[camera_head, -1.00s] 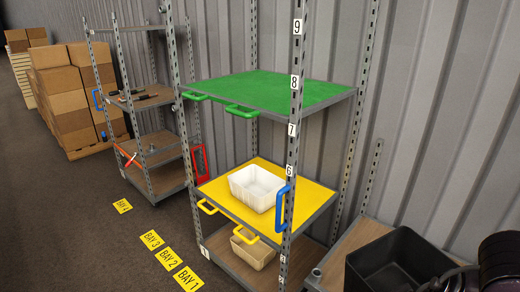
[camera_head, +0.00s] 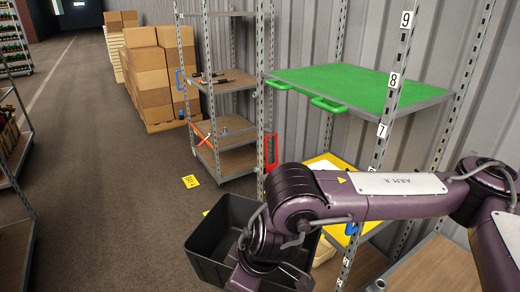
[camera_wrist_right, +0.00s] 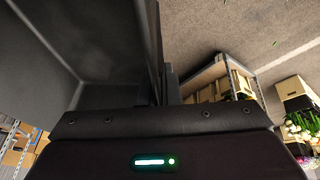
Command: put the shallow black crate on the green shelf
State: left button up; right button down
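The black crate (camera_head: 205,266) is in the air at the lower middle of the head view, open side up and apparently empty. My right arm reaches across to it from the right. In the right wrist view, the crate wall (camera_wrist_right: 148,38) lies between the fingers of my right gripper (camera_wrist_right: 163,80), which looks shut on it. In the head view, my arm hides this gripper and part of the crate. The green shelf (camera_head: 365,88) is bare, with green handles on its front edge, above and to the right of the crate. My left gripper is out of view.
Numbered rack posts (camera_head: 395,85) flank the green shelf. My arm mostly hides the yellow shelf (camera_head: 322,161) below it. A beige tub (camera_head: 324,251) shows lower down. Another rack (camera_head: 225,95) and stacked cartons (camera_head: 150,80) stand farther back. The floor at left is open.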

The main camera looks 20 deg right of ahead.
aim_at(326, 83)
jog(key=i+j+u, duration=0.1)
jog(key=i+u, duration=0.2)
jog(key=u, duration=0.15)
jog(key=i+u, duration=0.25)
jog(key=u, duration=0.15)
jog(key=i+l+u, duration=0.15)
jog(key=i+u, duration=0.15)
jog(key=u, duration=0.15)
jog(key=i+l, duration=0.15)
jog(key=i, duration=0.5)
jog(key=i+l, duration=0.15)
jog(key=i, duration=0.5)
jog(key=i+l, duration=0.15)
jog(key=i, duration=0.5)
jog(key=i+z, duration=0.1)
jog(key=z, duration=0.35)
jog(key=i+z, duration=0.1)
jog(key=z, duration=0.35)
jog(key=j+z, duration=0.1)
jog(key=z, duration=0.35)
jog(key=i+j+z, duration=0.1)
jog(key=z, duration=0.35)
jog(key=i, duration=0.05)
